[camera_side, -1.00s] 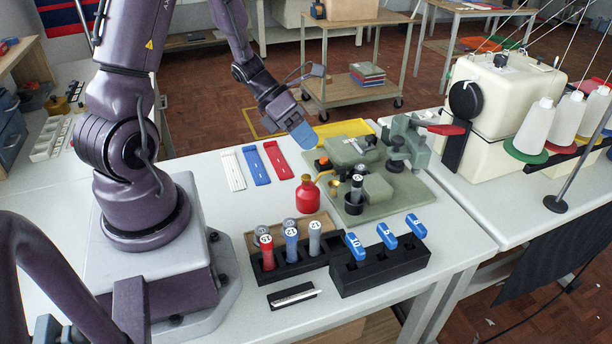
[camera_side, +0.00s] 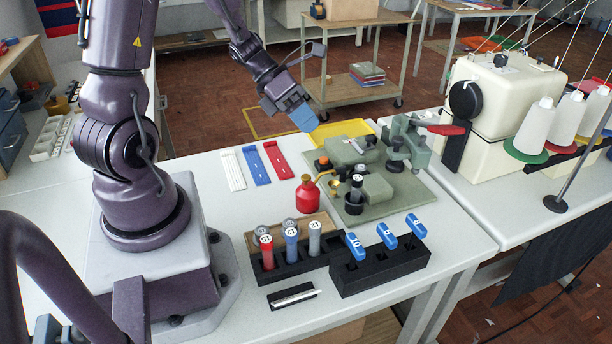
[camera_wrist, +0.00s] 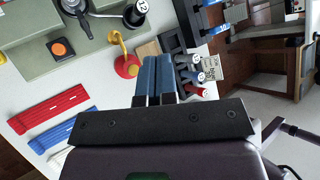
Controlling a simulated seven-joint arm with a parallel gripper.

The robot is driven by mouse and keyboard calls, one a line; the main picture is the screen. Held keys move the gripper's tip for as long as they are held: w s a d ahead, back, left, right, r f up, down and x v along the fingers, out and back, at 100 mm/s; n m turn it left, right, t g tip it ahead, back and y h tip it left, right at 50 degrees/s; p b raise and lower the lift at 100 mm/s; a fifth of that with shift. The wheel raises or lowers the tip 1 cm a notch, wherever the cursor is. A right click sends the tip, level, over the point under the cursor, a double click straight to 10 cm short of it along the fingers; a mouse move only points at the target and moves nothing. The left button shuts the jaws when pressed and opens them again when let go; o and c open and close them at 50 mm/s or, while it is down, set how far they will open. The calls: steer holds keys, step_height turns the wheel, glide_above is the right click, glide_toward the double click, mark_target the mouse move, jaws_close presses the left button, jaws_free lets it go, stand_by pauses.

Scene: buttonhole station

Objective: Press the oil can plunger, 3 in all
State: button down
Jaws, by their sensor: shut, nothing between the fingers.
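The red oil can (camera_side: 308,196) stands upright on the white table, left of the green machine base, with a brass-coloured spout and top. It also shows in the wrist view (camera_wrist: 127,66), just beyond and left of my fingertips. My gripper (camera_side: 305,120) is in the air, above and behind the can in the side view, clear of it. Its blue fingers (camera_wrist: 157,60) are shut together and hold nothing. I cannot clearly tell the plunger apart from the spout at this size.
The green buttonhole machine (camera_side: 375,185) stands right of the can. A black rack with numbered cylinders (camera_side: 291,240) and a black block with blue tags (camera_side: 380,268) stand in front. White, blue and red strips (camera_side: 255,165) lie left. Table between strips and can is clear.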

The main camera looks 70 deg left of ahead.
mark_target(306, 175)
steer(key=shift+f, duration=0.1)
steer(key=shift+f, duration=4.35)
steer(key=shift+f, duration=0.4)
steer(key=shift+f, duration=0.7)
steer(key=shift+r, duration=1.1)
steer(key=shift+r, duration=2.55)
